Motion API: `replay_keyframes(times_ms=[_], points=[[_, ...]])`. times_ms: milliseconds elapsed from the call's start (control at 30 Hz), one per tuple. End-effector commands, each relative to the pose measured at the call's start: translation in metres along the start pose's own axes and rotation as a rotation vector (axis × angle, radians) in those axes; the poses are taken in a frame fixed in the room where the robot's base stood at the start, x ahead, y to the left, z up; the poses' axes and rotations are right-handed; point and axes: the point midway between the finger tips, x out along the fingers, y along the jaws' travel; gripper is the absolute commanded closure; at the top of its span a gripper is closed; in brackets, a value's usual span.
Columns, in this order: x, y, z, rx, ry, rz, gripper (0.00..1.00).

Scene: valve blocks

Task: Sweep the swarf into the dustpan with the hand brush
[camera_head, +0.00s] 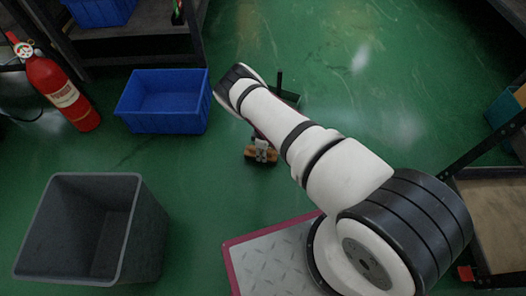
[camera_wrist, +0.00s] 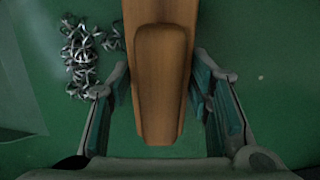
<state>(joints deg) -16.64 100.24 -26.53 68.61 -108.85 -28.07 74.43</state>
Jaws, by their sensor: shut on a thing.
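The hand brush (camera_wrist: 160,85) shows in the wrist view as a long wooden body running down the middle. My gripper (camera_wrist: 160,95) has a finger pad on each side of it and is shut on it. The bristles are hidden below the wood. In the head view the brush's wood (camera_head: 250,154) shows low over the floor, partly covered by a pale grey part.
A blue crate (camera_head: 128,115) stands left of my arm, with a red fire extinguisher (camera_head: 62,93) beyond it. A grey bin (camera_head: 150,235) is at the lower left. A pink-edged metal plate (camera_head: 262,262) lies at the bottom. The floor at upper right is clear.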

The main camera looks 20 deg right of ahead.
Motion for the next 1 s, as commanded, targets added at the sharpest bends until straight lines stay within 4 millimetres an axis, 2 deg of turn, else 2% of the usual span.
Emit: replay_keyframes(times_ms=[1000], points=[[0.0091, 0.0003, -0.0001, 0.0, 0.0, 0.0, 0.77]])
